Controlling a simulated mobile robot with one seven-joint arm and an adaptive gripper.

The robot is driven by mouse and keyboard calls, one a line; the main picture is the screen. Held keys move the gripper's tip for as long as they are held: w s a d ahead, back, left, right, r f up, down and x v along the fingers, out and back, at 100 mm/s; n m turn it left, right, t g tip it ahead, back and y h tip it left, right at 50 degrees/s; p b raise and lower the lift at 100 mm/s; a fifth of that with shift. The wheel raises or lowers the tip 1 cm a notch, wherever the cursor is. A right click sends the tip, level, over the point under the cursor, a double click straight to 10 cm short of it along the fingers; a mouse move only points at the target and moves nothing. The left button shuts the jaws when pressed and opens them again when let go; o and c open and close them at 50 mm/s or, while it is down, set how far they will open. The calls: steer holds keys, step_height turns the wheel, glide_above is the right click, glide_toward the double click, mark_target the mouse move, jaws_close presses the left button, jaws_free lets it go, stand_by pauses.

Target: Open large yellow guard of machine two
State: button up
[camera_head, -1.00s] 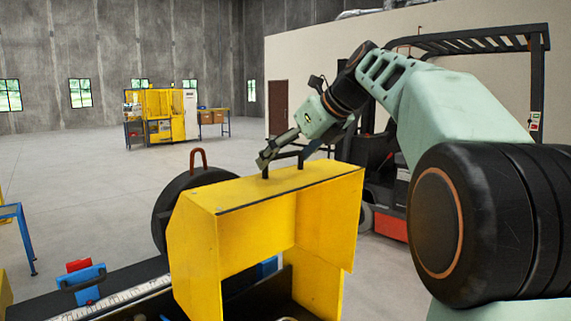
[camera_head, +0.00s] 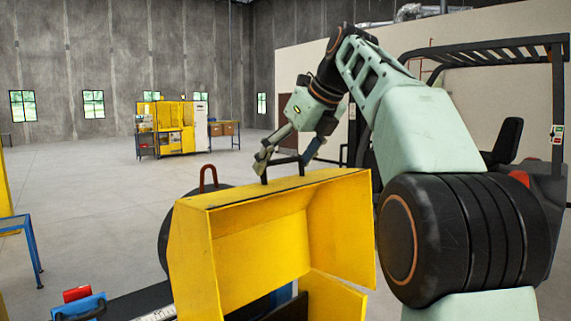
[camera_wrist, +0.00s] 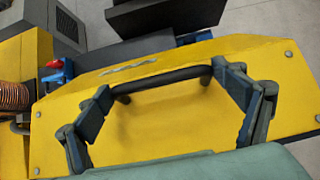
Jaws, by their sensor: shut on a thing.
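The large yellow guard (camera_head: 255,240) is in the lower middle of the head view, with its hollow inner side partly showing. A dark handle (camera_head: 285,161) stands on its top face. My gripper (camera_head: 284,164) is at this handle, with one finger near each end. In the wrist view the yellow guard (camera_wrist: 160,120) fills the middle, and the black handle (camera_wrist: 165,79) runs between the fingers of my gripper (camera_wrist: 163,88). The gripper is shut on the handle. The guard's lower edge is cut off in the head view.
A forklift (camera_head: 515,150) stands behind my arm at the right. A blue and red fixture (camera_head: 82,305) is at the lower left, near a blue table frame (camera_head: 25,235). Another yellow machine (camera_head: 168,125) stands far back. Open floor lies between.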

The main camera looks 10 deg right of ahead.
steer(key=shift+f, duration=0.1)
steer(key=o, duration=1.4)
steer(key=shift+d, duration=0.1)
steer(key=shift+v, duration=3.75)
